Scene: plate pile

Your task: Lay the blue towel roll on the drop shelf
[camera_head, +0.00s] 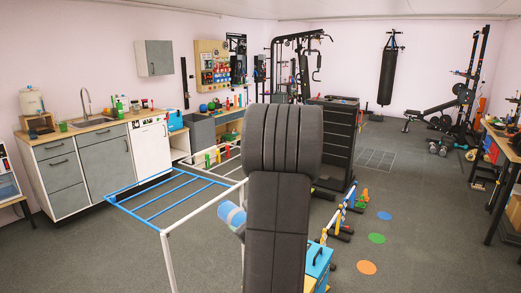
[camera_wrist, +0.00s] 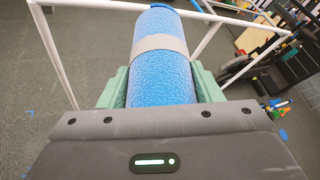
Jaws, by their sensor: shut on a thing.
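The blue towel roll (camera_wrist: 160,75), with a pale band around it, lies between the green fingers of my gripper (camera_wrist: 163,92) in the wrist view. My gripper is shut on it. In the head view, the roll (camera_head: 232,214) shows as a light blue end, left of my arm. My arm hides the rest of the roll and most of the gripper. A rack with blue top bars (camera_head: 168,196) and white legs stands just left of the roll. I cannot tell for sure whether this rack is the drop shelf.
White rack posts (camera_wrist: 55,50) stand close around the roll in the wrist view. A kitchen counter (camera_head: 95,128) lines the left wall. A dark drawer cabinet (camera_head: 335,140) stands behind my arm. A blue box (camera_head: 318,258) is low at right. The right floor has coloured discs (camera_head: 377,238) and free room.

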